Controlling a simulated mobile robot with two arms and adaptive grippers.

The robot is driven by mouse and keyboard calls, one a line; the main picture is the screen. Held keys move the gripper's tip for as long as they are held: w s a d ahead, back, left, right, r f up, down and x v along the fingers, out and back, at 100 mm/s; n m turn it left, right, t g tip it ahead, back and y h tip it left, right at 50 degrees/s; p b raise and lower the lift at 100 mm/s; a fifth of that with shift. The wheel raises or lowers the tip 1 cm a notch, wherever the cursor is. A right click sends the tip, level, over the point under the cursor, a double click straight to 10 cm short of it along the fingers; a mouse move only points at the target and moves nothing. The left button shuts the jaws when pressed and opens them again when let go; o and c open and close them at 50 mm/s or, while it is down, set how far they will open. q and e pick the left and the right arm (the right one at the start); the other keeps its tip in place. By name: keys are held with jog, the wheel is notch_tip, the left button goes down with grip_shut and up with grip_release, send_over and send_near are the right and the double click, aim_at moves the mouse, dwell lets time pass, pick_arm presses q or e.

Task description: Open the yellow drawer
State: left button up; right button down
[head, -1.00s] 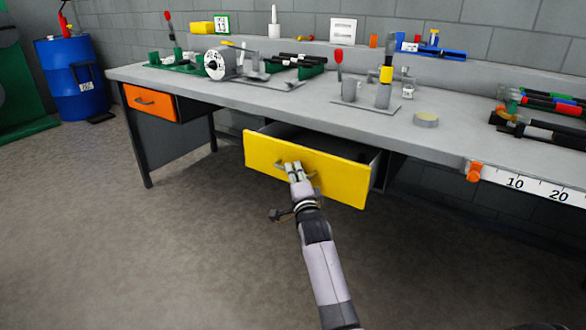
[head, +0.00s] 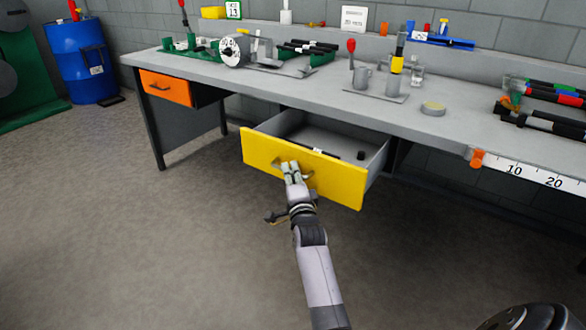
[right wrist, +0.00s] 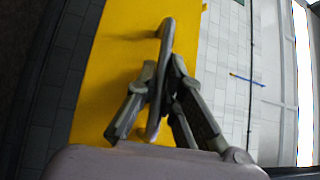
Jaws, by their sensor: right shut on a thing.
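The yellow drawer (head: 335,183) stands pulled out from under the grey workbench in the head view. Its grey inside shows, with a small dark thing and a thin dark rod in it. My right gripper (head: 290,168) is shut on the drawer's handle (head: 308,174), at the front panel. In the right wrist view the fingers (right wrist: 160,95) close around the grey bar handle (right wrist: 166,45) in front of the yellow panel (right wrist: 118,50). My left gripper is not in view.
The workbench (head: 300,92) carries tools, holders and a round tin (head: 433,108). An orange drawer (head: 166,88) at the left is shut. A blue barrel (head: 80,62) stands at the back left. The floor (head: 150,250) before the bench is clear.

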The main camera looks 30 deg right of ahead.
jog(key=shift+f, duration=0.15)
jog(key=c, duration=1.7)
grip_release()
jog(key=v, duration=0.7)
jog(key=shift+s+a, duration=0.15)
jog(key=shift+s, duration=0.15)
